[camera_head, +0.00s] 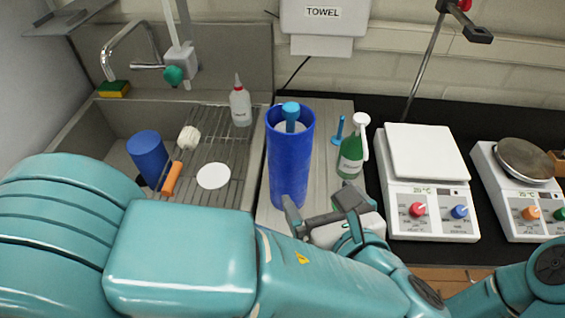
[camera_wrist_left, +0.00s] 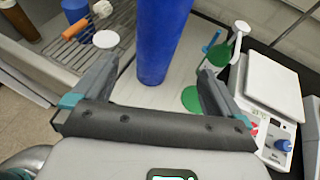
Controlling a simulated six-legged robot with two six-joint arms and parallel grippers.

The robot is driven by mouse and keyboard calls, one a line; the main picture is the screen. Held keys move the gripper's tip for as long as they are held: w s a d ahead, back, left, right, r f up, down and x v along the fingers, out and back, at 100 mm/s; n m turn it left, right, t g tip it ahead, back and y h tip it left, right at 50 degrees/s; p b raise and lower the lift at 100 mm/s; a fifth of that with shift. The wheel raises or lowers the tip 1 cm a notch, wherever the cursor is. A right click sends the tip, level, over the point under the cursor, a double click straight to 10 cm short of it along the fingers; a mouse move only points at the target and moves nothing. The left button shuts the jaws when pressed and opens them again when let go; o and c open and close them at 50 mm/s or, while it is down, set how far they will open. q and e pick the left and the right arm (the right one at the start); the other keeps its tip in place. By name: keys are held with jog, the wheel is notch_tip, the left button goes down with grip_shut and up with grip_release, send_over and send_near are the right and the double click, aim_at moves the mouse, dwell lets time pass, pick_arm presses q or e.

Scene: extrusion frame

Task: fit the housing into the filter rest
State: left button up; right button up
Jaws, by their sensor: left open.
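A tall blue open-topped cylinder, which looks like the housing (camera_head: 289,165), stands upright on the pale counter strip; a lighter blue knob-topped piece (camera_head: 291,112) sits in its mouth. It also shows in the left wrist view (camera_wrist_left: 160,40). A flat green disc (camera_wrist_left: 191,99), possibly the filter rest, lies on the counter to its right in the wrist view; in the head view my gripper seems to hide it. My left gripper (camera_head: 323,209) is open, close in front of the cylinder, its fingers apart and empty. My right gripper is out of view.
A sink with a rack (camera_head: 212,150) lies left, holding a shorter blue cylinder (camera_head: 147,158), an orange-handled item (camera_head: 171,179) and a white disc (camera_head: 213,176). A green pump bottle (camera_head: 351,158), blue brush (camera_head: 339,130) and two scale-like devices (camera_head: 428,170) stand right.

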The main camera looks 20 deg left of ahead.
aim_at(296, 165)
pick_arm(q)
jog(key=p+x, duration=0.1)
jog(key=x, duration=0.9)
jog(key=shift+w+a+f, duration=0.1)
jog(key=shift+w+a, duration=0.1)
jog(key=p+x, duration=0.2)
jog(key=x, duration=0.2)
jog(key=shift+w+a, duration=0.2)
jog(key=shift+a, duration=0.1)
jog(key=shift+w+a+f, duration=0.15)
jog(key=shift+w+f, duration=0.05)
jog(key=shift+w, duration=0.1)
jog(key=shift+s+r, duration=0.1)
jog(key=c, duration=1.1)
jog(key=shift+c, duration=0.2)
jog(key=shift+r, duration=0.1)
